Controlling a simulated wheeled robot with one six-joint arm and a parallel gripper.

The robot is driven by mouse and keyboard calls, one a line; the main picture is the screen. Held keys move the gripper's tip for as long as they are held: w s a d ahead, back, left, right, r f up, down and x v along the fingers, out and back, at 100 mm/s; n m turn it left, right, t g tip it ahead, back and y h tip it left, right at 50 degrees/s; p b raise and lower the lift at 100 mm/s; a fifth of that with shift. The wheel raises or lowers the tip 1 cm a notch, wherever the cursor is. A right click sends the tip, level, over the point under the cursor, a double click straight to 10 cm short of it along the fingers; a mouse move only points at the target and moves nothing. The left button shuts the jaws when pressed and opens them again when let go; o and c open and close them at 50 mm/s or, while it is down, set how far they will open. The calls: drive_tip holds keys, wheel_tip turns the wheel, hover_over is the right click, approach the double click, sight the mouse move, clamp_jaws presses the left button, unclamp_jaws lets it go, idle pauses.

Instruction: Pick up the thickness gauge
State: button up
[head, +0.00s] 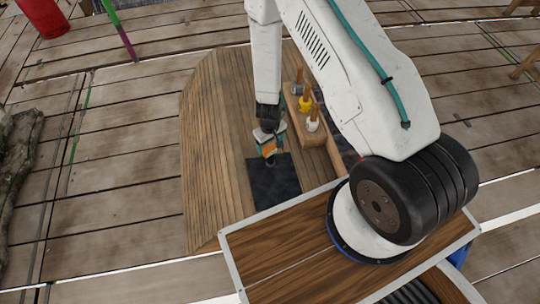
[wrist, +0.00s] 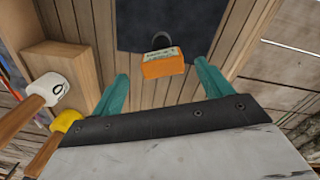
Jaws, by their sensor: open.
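The thickness gauge looks like a small orange block with a pale, marked top and a grey ring behind it. It shows in the wrist view (wrist: 163,69), at the edge of a dark mat (wrist: 205,22). In the head view its orange body (head: 269,149) is partly covered by my gripper (head: 268,135), just above the near end of the wooden top. In the wrist view my gripper (wrist: 162,75) has its two teal fingers wide apart, with the gauge between and beyond their tips. The fingers hold nothing that I can see.
A wooden rack (head: 296,104) stands right of my gripper, holding tools with wooden handles and grey, yellow and white heads. The dark mat (head: 273,182) is clear in front. The wooden top (head: 215,140) is bare to the left.

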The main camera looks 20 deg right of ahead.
sight(270, 152)
drive_tip(key=shift+w+a+f, duration=0.1)
drive_tip(key=shift+f, duration=3.4)
drive_tip(key=c, duration=1.3)
drive_tip(key=shift+o, duration=0.2)
drive_tip(key=shift+r, duration=0.1)
